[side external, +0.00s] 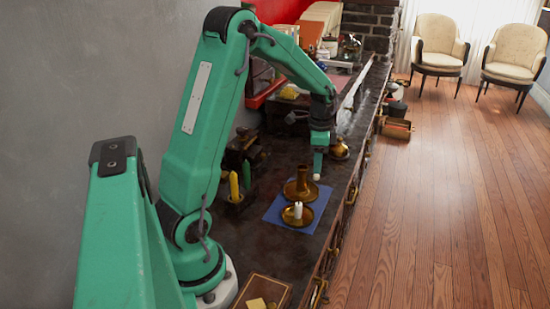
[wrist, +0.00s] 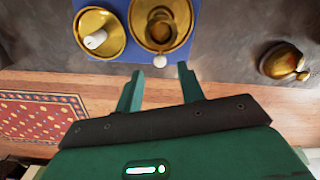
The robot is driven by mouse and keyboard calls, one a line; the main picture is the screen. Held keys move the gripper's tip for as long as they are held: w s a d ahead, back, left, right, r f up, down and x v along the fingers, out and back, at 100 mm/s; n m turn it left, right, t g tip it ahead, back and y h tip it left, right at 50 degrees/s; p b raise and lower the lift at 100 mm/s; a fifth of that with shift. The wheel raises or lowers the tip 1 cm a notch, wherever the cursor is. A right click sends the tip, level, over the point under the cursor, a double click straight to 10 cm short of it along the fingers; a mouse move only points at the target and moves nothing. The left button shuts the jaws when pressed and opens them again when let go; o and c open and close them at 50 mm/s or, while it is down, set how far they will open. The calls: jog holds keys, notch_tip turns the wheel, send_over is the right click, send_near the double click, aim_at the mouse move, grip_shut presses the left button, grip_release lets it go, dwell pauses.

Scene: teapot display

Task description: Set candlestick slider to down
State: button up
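The brass candlestick (side external: 301,188) stands on a blue mat (side external: 273,213) on the dark counter. In the wrist view its round base and open top (wrist: 160,20) show at the top centre. A small white ball knob (wrist: 160,61), seemingly its slider, sits at the candlestick's near edge. A white tip (side external: 316,177), likely the same knob, shows beside it in the side view. My gripper (wrist: 159,74) is open, with its two fingers pointing at the candlestick. The knob appears between or just beyond the fingertips. I cannot tell whether a finger touches it. In the side view my gripper (side external: 318,166) points down beside the candlestick.
A brass dish (side external: 290,216) with a white candle (wrist: 95,39) stands close beside the candlestick. A small brass pot (wrist: 283,62) sits to the right in the wrist view. Yellow and green candles (side external: 234,187) stand near the wall. The counter's edge drops to a wooden floor.

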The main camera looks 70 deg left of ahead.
jog(key=shift+f, duration=1.9)
grip_shut()
